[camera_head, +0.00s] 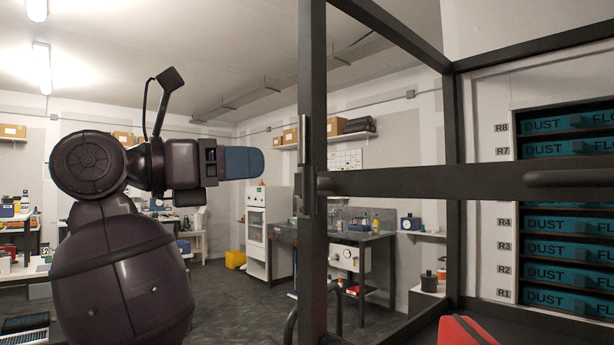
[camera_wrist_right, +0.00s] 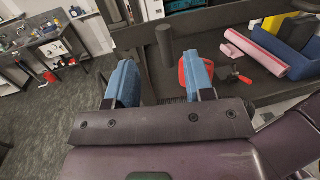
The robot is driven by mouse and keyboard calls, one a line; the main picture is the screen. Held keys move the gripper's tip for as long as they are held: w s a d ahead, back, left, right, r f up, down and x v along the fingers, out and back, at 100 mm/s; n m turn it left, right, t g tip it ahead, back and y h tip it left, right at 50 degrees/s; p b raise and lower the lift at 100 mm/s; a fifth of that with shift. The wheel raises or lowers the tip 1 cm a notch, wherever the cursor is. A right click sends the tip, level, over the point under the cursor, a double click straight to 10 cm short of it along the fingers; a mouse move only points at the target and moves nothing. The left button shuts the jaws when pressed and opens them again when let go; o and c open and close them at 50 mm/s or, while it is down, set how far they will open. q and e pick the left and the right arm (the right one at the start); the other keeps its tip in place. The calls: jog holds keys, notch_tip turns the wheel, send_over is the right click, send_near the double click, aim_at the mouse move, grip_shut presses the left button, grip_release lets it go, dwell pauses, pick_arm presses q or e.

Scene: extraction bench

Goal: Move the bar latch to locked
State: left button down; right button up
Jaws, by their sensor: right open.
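A dark bar (camera_head: 440,182), which looks like the bar latch, runs level across the black frame from its near post (camera_head: 313,80). A rounded dark grip (camera_head: 570,179) shows at its right end. A metal bracket (camera_head: 303,150) is on the post. My right gripper (camera_head: 242,162) is left of the post, seen side-on with blue fingers pointing right, apart from the post. In the right wrist view, its blue fingers (camera_wrist_right: 163,80) are spread and empty. A dark round peg (camera_wrist_right: 165,42) shows beyond and between the fingertips; whether it belongs to the latch is unclear. My left gripper is not in view.
A rack of teal labelled drawers (camera_head: 565,250) stands behind the frame at right. A red object (camera_head: 465,331) lies low inside the frame. Pink rolls (camera_wrist_right: 257,50) and a red-handled tool (camera_wrist_right: 235,77) lie on the dark surface. A workbench (camera_head: 345,240) stands farther back.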

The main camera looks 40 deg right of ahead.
aim_at(309, 175)
jog(key=shift+y, duration=0.4)
jog(key=d, duration=0.3)
jog(key=s+d, duration=0.1)
jog(key=d, duration=0.3)
jog(key=d+f, duration=0.1)
jog(key=d, duration=0.2)
jog(key=shift+s+d, duration=0.25)
jog(key=shift+d, duration=0.05)
jog(key=shift+f, duration=0.1)
jog(key=c, duration=0.8)
